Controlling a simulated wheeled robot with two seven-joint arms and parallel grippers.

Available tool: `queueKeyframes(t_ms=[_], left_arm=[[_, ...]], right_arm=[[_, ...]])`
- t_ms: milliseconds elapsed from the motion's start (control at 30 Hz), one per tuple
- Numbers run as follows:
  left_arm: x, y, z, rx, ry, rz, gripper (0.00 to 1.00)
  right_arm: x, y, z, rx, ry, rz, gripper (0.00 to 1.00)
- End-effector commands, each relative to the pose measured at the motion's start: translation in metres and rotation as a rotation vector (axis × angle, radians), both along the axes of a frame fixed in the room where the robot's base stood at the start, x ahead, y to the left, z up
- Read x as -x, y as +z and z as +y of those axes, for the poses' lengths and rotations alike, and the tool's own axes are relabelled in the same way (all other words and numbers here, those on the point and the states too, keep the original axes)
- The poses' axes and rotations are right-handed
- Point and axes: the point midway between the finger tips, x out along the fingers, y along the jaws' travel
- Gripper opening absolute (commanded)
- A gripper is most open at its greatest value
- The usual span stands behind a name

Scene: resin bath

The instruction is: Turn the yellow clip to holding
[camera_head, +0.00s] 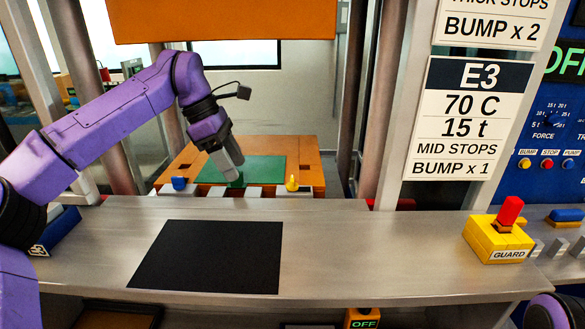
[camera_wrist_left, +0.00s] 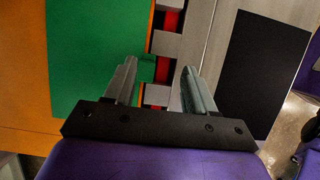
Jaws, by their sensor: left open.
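The yellow clip (camera_head: 291,184) sits on a grey block at the front edge of the orange press platen, on the right. A blue clip (camera_head: 179,184) sits on the left block. A green clip (camera_head: 237,181) is at the middle, partly hidden by my left gripper (camera_head: 232,171). My left gripper is left of the yellow clip, apart from it. In the left wrist view its two fingers (camera_wrist_left: 161,78) are apart, with the green clip (camera_wrist_left: 147,68) seen in the gap beyond them; contact cannot be told. The yellow clip does not show clearly there. My right gripper is out of view.
A green sheet (camera_head: 265,168) lies on the orange platen (camera_head: 305,160). A black mat (camera_head: 210,256) lies on the grey bench (camera_head: 340,250). A yellow GUARD box (camera_head: 497,240) with a red switch stands at right. Upright posts flank the platen.

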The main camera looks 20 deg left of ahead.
Motion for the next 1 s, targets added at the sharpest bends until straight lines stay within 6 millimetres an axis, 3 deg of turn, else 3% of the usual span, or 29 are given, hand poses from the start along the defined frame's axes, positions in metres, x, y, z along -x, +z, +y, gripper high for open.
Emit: queueKeyframes(t_ms=[467,633,967,1000], left_arm=[[-0.031,0.001,-0.109,-0.001,-0.002,0.0,0.55],[-0.033,-0.022,-0.116,0.002,0.0,0.002,0.55],[-0.034,-0.028,-0.119,0.001,0.0,0.001,0.55],[-0.034,-0.028,-0.119,0.001,0.0,0.001,0.42]], right_arm=[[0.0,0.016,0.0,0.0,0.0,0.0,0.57],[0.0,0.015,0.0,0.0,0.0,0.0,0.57],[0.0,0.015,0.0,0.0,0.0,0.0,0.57],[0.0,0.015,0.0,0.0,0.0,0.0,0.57]])
